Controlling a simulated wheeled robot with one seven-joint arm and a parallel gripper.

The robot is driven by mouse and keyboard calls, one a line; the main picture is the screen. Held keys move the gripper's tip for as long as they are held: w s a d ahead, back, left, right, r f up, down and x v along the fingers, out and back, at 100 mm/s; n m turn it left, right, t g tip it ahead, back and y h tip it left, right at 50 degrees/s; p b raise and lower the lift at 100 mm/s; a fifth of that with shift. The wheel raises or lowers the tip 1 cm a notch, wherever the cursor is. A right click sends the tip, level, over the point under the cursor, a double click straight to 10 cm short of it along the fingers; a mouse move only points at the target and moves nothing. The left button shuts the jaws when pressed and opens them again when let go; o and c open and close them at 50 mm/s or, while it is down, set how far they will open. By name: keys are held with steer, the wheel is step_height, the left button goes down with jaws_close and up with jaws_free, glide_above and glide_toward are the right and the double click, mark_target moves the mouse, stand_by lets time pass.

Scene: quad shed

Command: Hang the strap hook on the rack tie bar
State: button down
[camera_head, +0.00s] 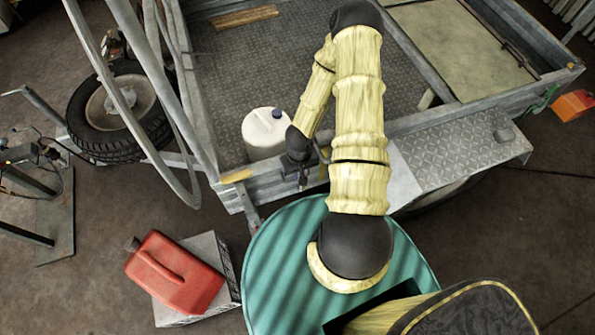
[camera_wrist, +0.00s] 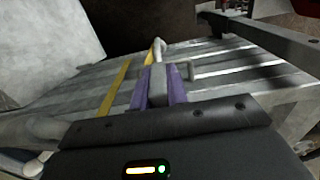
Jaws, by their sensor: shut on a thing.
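In the wrist view my gripper (camera_wrist: 160,85) shows purple finger pads, shut on a grey piece that looks like the strap hook (camera_wrist: 157,78). A yellow strap end and a pale curved tip (camera_wrist: 158,46) show just beyond the fingers. In the head view my gripper (camera_head: 303,180) is small and dark, at the trailer's near rail (camera_head: 278,188), partly hidden by my arm.
A white jug (camera_head: 265,130) stands in the trailer bed, left of my gripper. A red fuel can (camera_head: 174,272) lies on a grey block at lower left. A wheel (camera_head: 120,110) and curved grey tubes are at left. A yellow strip (camera_wrist: 115,88) crosses the ribbed surface.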

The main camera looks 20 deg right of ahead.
steer(key=shift+w, duration=0.25)
steer(key=shift+w+f+p, duration=0.35)
steer(key=shift+f+p, duration=0.15)
steer(key=shift+f, duration=0.2)
steer(key=shift+w+f+p, duration=0.3)
steer(key=shift+f+p, duration=0.2)
steer(key=shift+f, duration=0.35)
steer(key=shift+f, duration=0.15)
steer(key=c, duration=1.4)
jaws_free()
steer(key=shift+f+b, duration=0.1)
steer(key=shift+b, duration=0.3)
